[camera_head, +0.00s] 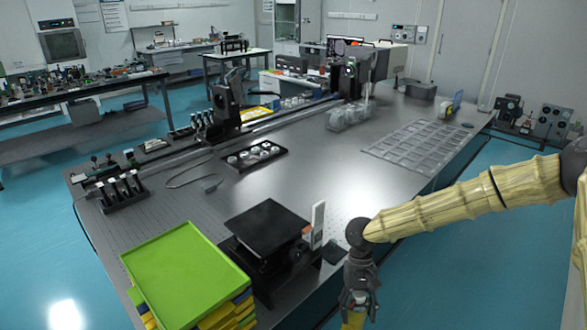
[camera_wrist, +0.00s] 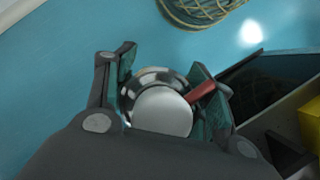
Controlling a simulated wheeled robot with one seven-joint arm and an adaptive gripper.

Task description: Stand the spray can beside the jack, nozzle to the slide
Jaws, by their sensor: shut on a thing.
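The spray can shows from above in the wrist view, with a silver domed top, a white round cap (camera_wrist: 162,110) and a red nozzle (camera_wrist: 201,92) pointing right and slightly up. My gripper (camera_wrist: 163,88) is shut around the can's top, one finger on each side. In the head view, my gripper (camera_head: 358,298) points down past the table's front edge, with a bit of yellow (camera_head: 354,320) below it; the can's lower body is hidden. The black jack (camera_head: 268,228) stands left of my gripper. An upright pale strip with an orange mark (camera_head: 318,224) stands by its right side; I cannot tell if it is the slide.
A green tray (camera_head: 187,275) on yellow pieces stands left of the jack. A small dark pad (camera_head: 335,253) lies on the table (camera_head: 345,195) near its front edge. Behind are a black tray of round parts (camera_head: 257,155) and a clear grid (camera_head: 418,143). The middle is clear.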

